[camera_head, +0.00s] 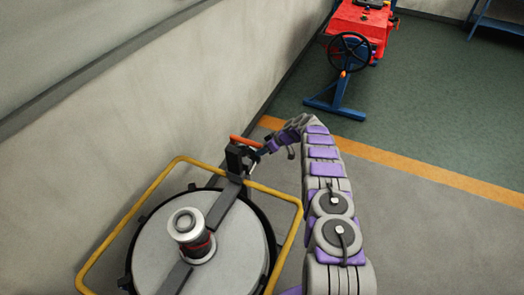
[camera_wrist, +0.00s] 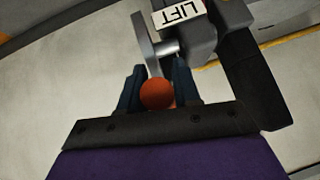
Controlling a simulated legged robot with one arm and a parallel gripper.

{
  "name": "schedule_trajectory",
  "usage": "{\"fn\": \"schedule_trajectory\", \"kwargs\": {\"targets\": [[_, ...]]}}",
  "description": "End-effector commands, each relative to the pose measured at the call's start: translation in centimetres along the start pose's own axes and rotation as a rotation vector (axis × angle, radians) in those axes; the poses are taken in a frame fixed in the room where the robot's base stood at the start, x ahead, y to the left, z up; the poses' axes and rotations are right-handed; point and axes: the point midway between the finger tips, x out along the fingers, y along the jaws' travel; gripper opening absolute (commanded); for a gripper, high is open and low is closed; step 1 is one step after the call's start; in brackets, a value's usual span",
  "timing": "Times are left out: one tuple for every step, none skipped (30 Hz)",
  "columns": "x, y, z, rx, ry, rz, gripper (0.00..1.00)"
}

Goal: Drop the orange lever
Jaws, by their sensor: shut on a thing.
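The orange lever (camera_head: 245,141) sticks out from a dark bracket on the far side of the round grey tank (camera_head: 240,235). In the wrist view its round orange end (camera_wrist: 157,93) sits between the two dark fingers of my gripper (camera_wrist: 158,92). My gripper is shut on it. A grey metal arm runs from the orange end up to a dark block with a label reading "LIFT" (camera_wrist: 178,13). In the head view my gripper (camera_head: 262,149) is at the lever, and its fingers are small and partly hidden there.
A yellow rail (camera_head: 150,190) surrounds the tank. A silver and red cylinder (camera_head: 190,233) stands on the tank lid. A pale wall (camera_head: 130,100) is close on the left. A red machine with a black handwheel (camera_head: 349,52) stands farther back on open green floor.

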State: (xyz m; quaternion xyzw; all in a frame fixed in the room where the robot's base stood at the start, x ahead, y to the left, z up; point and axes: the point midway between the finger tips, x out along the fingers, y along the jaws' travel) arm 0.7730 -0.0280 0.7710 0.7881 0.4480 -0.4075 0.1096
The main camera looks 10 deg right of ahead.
Motion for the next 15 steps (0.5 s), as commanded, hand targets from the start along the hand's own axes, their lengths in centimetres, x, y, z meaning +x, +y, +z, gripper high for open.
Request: {"fn": "schedule_trajectory", "kwargs": {"targets": [[0.12,0.04,0.44,0.004,-0.004,-0.001,0.00],[0.13,0.04,0.45,0.004,-0.004,-0.001,0.00],[0.14,0.04,0.47,0.005,-0.005,-0.001,0.00],[0.15,0.04,0.49,0.005,-0.005,-0.001,0.00],[0.16,0.04,0.50,0.005,-0.005,-0.002,0.00],[0.18,0.04,0.51,0.005,-0.006,-0.002,0.00],[0.18,0.04,0.53,0.005,-0.006,-0.002,0.35],[0.18,0.04,0.51,0.005,-0.006,-0.002,0.38],[0.18,0.02,0.47,0.004,-0.005,-0.002,0.41],[0.16,0.01,0.44,0.004,-0.005,-0.001,0.44],[0.14,-0.01,0.41,0.004,-0.005,-0.001,0.47],[0.13,-0.04,0.37,0.003,-0.004,-0.001,0.51],[0.10,-0.05,0.35,0.003,-0.004,0.000,0.53],[0.09,-0.06,0.33,0.002,-0.004,0.000,0.53],[0.07,-0.07,0.31,0.002,-0.004,0.000,0.53]]}}
